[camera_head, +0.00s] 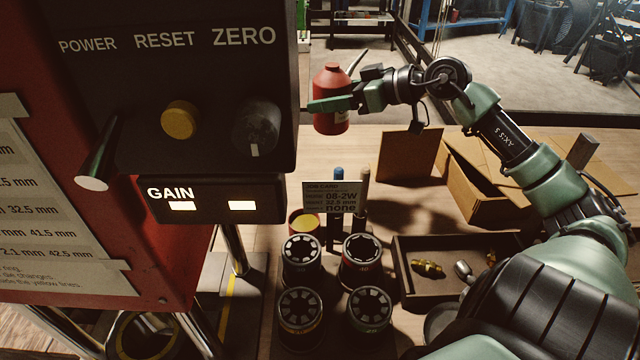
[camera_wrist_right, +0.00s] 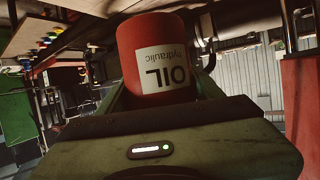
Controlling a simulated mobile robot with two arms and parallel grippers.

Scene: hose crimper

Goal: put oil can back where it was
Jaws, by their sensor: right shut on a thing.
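The red oil can (camera_head: 331,84), with a thin grey spout, is upright at the far side of the table in the head view. My right gripper (camera_head: 330,104) is shut on its body, one green finger showing across the front. I cannot tell whether the can's base touches the table or hangs above it. In the right wrist view the can (camera_wrist_right: 155,50) sits between the fingers, its white label reading "OIL hydraulic" upside down. My left gripper does not show.
Several black die sets (camera_head: 301,255) stand on the table near a job card (camera_head: 332,197) and a round container with yellow contents (camera_head: 305,222). A tray with brass fittings (camera_head: 408,292) and an open cardboard box (camera_head: 480,185) lie right. The crimper panel (camera_head: 190,90) fills the left.

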